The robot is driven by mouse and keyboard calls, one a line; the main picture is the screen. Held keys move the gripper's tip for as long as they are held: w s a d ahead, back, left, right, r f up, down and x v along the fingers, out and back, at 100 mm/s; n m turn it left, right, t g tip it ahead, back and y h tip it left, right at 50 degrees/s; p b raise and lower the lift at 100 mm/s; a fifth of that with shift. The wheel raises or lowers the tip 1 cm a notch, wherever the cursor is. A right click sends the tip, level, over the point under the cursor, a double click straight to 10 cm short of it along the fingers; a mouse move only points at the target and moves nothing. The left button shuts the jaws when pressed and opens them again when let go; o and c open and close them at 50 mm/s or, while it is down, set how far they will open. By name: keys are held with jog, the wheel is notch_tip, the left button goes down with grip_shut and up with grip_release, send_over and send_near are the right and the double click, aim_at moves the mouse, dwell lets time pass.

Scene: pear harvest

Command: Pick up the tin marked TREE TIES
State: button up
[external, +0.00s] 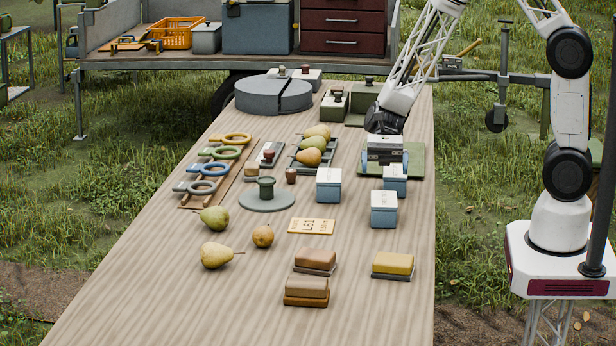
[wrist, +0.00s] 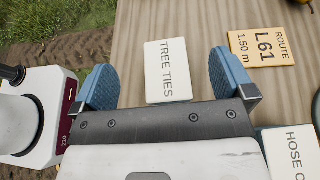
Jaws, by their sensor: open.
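The tin marked TREE TIES (wrist: 167,70) has a white lid and shows between my two blue fingertips in the wrist view. In the external view it is most likely the blue tin with a white lid (external: 383,210) at the front right of the tin group. My gripper (external: 385,164) is open and empty, behind and above that tin, pointing down. In the wrist view my gripper (wrist: 160,72) has its fingers apart on either side of the lid, with no contact visible.
A second tin, its label starting HOSE (wrist: 290,152), stands at lower right in the wrist view. Another blue tin (external: 395,180) stands close behind. The ROUTE L61 card (external: 311,226) lies left of the tins.

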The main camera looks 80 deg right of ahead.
aim_at(384, 195)
jog(key=shift+f, duration=1.4)
jog(key=shift+f, duration=0.15)
jog(key=shift+f, duration=0.95)
jog(key=shift+a+f, duration=0.7)
jog(key=shift+f, duration=0.2)
jog(key=shift+x, duration=0.8)
jog(key=shift+d, duration=0.1)
jog(key=c, duration=1.1)
